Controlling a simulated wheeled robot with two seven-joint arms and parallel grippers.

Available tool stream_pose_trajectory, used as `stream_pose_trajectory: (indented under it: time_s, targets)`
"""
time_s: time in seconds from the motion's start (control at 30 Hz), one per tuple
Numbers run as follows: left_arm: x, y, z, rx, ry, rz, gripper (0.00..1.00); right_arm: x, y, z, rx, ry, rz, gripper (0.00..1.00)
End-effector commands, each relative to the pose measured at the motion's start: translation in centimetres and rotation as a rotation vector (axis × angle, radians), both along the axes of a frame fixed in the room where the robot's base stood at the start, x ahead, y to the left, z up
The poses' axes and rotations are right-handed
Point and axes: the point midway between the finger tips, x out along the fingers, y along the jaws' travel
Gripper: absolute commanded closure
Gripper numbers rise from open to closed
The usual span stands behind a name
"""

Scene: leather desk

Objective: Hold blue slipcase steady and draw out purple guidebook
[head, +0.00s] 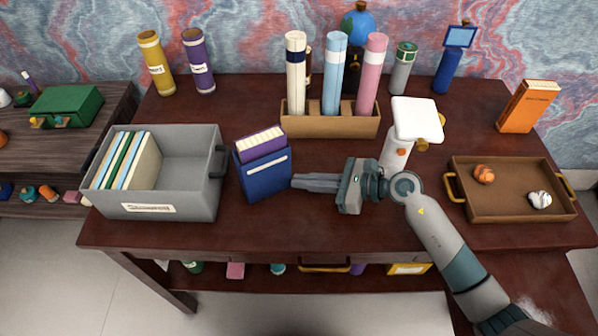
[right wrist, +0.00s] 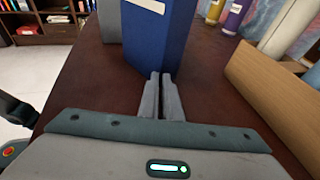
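The blue slipcase (head: 266,179) stands upright on the desk, slightly turned, with a white label strip. The purple guidebook (head: 261,143) sits inside it, its top part showing above the rim. My right gripper (head: 295,182) points left at the slipcase's right side, low over the desk. Its fingers are together with nothing between them. In the right wrist view the fingertips (right wrist: 160,76) end right at the lower part of the slipcase (right wrist: 165,40); I cannot tell whether they touch it. My left gripper is not in view.
A grey bin (head: 185,205) with several books stands close left of the slipcase. Behind is a brown holder (head: 330,126) with rolled tubes. A brown tray (head: 510,203) with two crumpled balls lies at the right. The desk in front of the slipcase is clear.

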Motion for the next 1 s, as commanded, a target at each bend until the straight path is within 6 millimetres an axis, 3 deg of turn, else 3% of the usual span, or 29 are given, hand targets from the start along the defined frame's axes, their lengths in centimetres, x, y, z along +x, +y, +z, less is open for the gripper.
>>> stream_pose_trajectory:
  time_s: [0.17, 0.43, 0.67, 0.9, 0.97, 1.0]
  targets:
    - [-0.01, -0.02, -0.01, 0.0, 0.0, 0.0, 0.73, -0.02, 0.03, 0.0, 0.0, 0.0, 0.001, 1.0]
    - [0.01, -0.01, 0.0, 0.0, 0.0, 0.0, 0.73, -0.01, 0.01, 0.01, 0.0, 0.0, 0.0, 0.4]
    - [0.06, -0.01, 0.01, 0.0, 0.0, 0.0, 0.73, -0.01, 0.0, 0.0, 0.0, 0.0, 0.0, 0.38]
    - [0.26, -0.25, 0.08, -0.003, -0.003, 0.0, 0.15, -0.01, 0.0, -0.01, 0.0, 0.0, 0.0, 0.38]
    - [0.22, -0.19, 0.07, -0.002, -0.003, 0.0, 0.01, -0.02, 0.0, -0.01, 0.0, 0.0, 0.0, 0.38]
    - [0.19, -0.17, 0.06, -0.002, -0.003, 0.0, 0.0, -0.02, 0.0, -0.01, 0.0, 0.0, 0.0, 0.38]
